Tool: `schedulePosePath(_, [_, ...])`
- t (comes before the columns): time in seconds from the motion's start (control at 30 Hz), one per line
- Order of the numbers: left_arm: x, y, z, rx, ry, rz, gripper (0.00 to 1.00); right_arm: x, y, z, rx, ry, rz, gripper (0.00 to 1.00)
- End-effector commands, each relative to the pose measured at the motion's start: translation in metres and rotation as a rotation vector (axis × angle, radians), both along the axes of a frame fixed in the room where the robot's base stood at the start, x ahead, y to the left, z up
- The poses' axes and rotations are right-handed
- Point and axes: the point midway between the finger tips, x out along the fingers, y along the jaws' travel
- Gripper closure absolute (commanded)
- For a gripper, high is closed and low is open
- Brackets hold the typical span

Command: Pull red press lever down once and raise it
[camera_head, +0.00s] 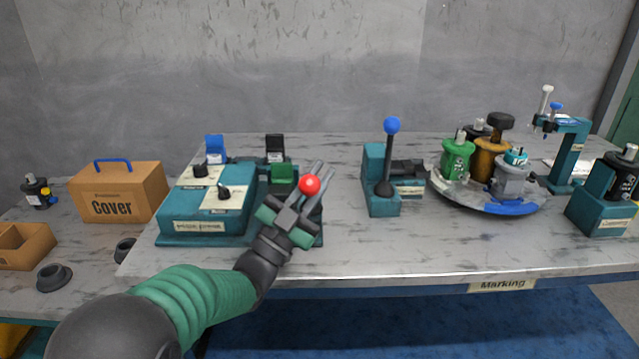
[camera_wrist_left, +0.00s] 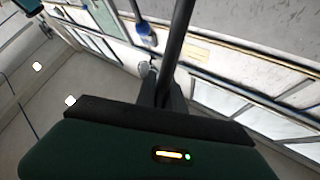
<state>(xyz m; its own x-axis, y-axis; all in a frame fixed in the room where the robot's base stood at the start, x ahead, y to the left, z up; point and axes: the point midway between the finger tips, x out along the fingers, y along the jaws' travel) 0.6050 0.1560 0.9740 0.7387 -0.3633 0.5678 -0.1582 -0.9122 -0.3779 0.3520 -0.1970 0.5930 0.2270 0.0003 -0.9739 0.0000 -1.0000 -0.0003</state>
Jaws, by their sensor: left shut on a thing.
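The red press lever shows as a red ball knob (camera_head: 309,184) at the right end of the teal press station (camera_head: 205,222). My left gripper (camera_head: 314,180) reaches in from the lower left and is shut on the lever, with the knob at its fingers. In the left wrist view, a dark rod (camera_wrist_left: 178,45) runs up from between the fingers (camera_wrist_left: 161,90). The gripper hides most of the lever's shaft and its base in the head view. My right gripper is not in view.
A blue-knobbed lever (camera_head: 391,126) stands on its own teal base to the right. A round turntable (camera_head: 520,208) with several motors is farther right. A cardboard Cover box (camera_head: 118,193) is at left. Bare tabletop (camera_head: 375,252) lies in front of the blue-knobbed lever.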

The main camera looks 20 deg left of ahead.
Motion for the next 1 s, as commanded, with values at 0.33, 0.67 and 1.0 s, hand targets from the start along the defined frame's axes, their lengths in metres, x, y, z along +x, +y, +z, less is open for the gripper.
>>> schedulePosePath(0.33, [0.000, -0.002, -0.005, 0.003, 0.011, -0.006, 0.76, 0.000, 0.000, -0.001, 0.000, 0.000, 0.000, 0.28])
schedulePosePath(0.67, [0.000, -0.001, -0.003, 0.001, 0.006, -0.003, 0.65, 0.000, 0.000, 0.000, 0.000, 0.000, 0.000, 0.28])
schedulePosePath(1.0, [-0.019, -0.006, 0.038, 0.000, 0.004, -0.006, 0.65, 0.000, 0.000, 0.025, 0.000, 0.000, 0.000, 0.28])
